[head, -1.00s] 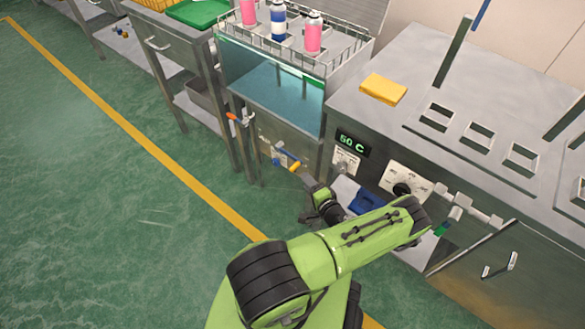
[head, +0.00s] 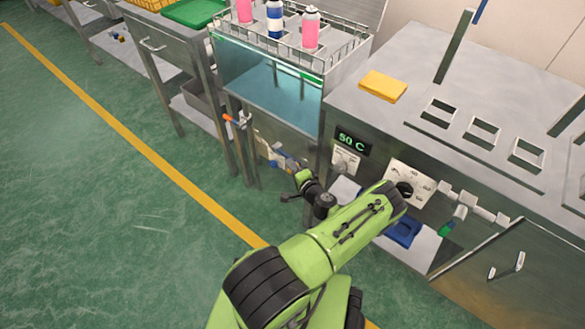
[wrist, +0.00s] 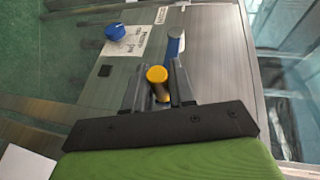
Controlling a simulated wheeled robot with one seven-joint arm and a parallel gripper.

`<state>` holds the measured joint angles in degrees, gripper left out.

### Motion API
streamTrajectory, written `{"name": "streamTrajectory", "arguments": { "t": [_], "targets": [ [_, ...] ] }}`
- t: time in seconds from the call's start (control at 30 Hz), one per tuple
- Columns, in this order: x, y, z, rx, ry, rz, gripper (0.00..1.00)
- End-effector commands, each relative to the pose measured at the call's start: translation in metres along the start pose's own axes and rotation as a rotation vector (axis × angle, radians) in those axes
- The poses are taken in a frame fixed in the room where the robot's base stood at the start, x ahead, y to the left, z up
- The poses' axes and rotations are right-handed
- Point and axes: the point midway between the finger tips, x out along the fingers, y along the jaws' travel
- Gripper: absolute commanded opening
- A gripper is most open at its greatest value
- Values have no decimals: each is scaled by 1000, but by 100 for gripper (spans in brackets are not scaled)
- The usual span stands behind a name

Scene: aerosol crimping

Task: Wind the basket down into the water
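The wire basket (head: 350,52) hangs at the top of the glass-fronted water tank (head: 265,115), with pink and blue-white cans in it. The water surface shows below the basket. A crank with a blue arm (head: 283,160) is on the tank's steel front. Its yellow knob (wrist: 157,75) stands between my two fingers in the wrist view, and the blue arm (wrist: 175,45) shows beyond. My gripper (head: 297,175) is at the crank, with its fingers open on either side of the knob and close to it. In the head view my gripper hides the knob.
Right of the tank is a steel bench with a 50 C display (head: 352,143), a dial (head: 405,187) and a yellow sponge (head: 383,86). An orange-handled valve (head: 236,121) sticks out left of the crank. The green floor at the left is clear.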

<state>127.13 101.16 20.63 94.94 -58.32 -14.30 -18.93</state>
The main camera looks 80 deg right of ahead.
Motion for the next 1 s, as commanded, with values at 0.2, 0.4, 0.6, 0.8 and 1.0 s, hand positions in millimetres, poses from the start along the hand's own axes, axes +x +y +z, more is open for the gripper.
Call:
{"name": "streamTrajectory", "arguments": {
  "t": [0.2, 0.4, 0.6, 0.8, 1.0],
  "targets": [
    [0, 0, 0, 0, 1, 1, 0],
    [-1, -1, 0, -3, 0, 6, 0],
    [-2, -7, -2, -18, 0, 37, 0],
    [-5, -21, -3, -53, -2, 117, 0],
    [-12, -41, -9, -120, -1, 268, 0]
  ]
}}
